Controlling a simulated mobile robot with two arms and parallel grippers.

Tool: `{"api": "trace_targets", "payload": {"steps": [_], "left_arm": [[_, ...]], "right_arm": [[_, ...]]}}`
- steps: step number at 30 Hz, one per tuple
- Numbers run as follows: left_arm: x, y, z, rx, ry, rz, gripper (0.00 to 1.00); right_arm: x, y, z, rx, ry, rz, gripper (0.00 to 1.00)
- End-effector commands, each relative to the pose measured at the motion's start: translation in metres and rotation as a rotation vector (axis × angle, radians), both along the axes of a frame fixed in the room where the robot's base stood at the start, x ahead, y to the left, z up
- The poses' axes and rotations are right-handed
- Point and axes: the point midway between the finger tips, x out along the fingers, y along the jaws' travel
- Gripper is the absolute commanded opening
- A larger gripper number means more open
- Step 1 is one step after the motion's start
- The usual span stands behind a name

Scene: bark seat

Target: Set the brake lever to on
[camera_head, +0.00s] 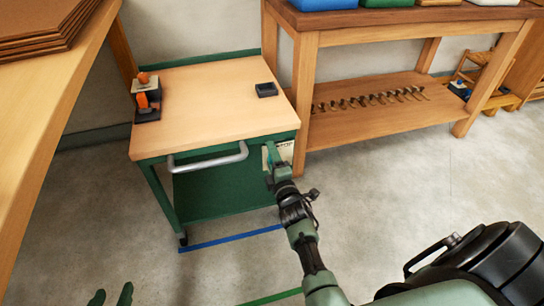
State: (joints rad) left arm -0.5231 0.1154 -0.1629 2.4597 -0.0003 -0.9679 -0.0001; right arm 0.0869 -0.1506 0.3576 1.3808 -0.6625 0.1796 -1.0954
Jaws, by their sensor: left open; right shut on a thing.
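The green-framed cart (215,105) has a wooden top and a grey bar handle (210,158) along its front. A pale plate (286,150) with dark lettering that seems to read "STOP" is at its front right corner. My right gripper (270,160) is at that corner, just in front of the plate, and is shut on what seems to be the brake lever. The lever is mostly hidden by the gripper, so its position cannot be told. My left gripper (111,297) is open and empty at the bottom left edge, with only its green fingertips in view.
An orange-and-grey tool (147,97) and a small black tray (266,90) are on the cart top. A wooden bench (380,90) stands behind right, another table (60,90) at left. A blue strip (230,238) lies on the open concrete floor.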

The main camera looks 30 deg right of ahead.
Motion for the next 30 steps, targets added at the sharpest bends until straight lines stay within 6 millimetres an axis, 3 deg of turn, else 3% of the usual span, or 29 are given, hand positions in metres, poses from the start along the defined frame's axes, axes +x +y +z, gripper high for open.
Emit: {"api": "trace_targets", "payload": {"steps": [9,10,11,23,30], "left_arm": [[0.000,-0.002,0.001,-0.003,-0.003,-0.002,0.41],[0.000,-0.002,0.001,-0.004,-0.002,-0.003,0.41],[0.000,-0.002,0.000,-0.004,-0.002,-0.003,0.41],[-0.001,-0.001,0.000,-0.001,0.010,-0.002,0.41],[-0.034,0.012,-0.024,0.044,0.201,0.014,0.41]], "right_arm": [[0.000,0.001,-0.002,-0.015,0.007,0.002,0.00],[0.000,0.001,-0.002,-0.015,0.007,0.003,0.57],[0.000,0.001,-0.002,-0.015,0.007,0.003,0.64],[0.000,0.001,0.002,-0.009,0.003,0.002,0.64],[0.000,0.000,0.022,-0.011,0.001,0.002,0.64]]}}
